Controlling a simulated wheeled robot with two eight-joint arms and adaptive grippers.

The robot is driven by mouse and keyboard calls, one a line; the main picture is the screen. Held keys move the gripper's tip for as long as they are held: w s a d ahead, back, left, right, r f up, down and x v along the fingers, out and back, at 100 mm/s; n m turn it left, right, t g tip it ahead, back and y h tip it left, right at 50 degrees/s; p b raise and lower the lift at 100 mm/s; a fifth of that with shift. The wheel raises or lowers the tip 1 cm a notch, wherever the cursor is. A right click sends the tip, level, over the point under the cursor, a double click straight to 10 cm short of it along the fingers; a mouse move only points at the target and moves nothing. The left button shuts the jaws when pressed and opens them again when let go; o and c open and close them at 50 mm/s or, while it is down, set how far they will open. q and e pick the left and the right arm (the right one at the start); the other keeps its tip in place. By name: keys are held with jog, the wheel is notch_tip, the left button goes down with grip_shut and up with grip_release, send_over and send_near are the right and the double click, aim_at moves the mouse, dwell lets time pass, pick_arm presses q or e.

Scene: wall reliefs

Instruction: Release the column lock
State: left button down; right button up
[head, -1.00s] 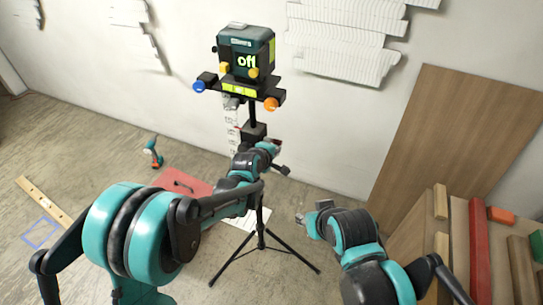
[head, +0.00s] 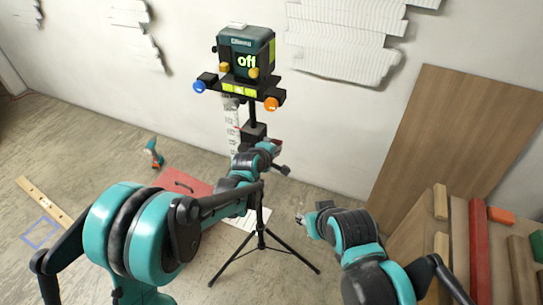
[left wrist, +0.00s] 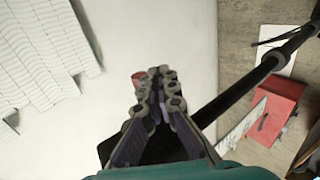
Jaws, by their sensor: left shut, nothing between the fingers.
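A small red part (left wrist: 138,80), perhaps the lock's lever, shows at the column's black collar. My left gripper (head: 273,149) is beside the column, in front of the collar, and hides part of it. In the left wrist view my left gripper's fingers (left wrist: 160,76) are together and empty, with the red part just left of the tips. Contact cannot be told. My right gripper (head: 300,219) is right of the tripod, small and unclear.
A blue knob (head: 199,87) and an orange knob (head: 271,104) flank the device's base. A red case (head: 184,186) and a drill (head: 153,153) lie on the floor at left. A wooden board (head: 455,140) leans on the wall at right. Tripod legs spread across the floor.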

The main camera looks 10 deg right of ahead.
pick_arm(q)
jog(key=shift+r, duration=0.15)
pick_arm(e)
jog(key=shift+r, duration=0.1)
dwell(0.3)
pick_arm(q)
jog(key=shift+r+p, duration=0.55)
jog(key=shift+r, duration=0.15)
pick_arm(e)
jog(key=shift+r, duration=0.45)
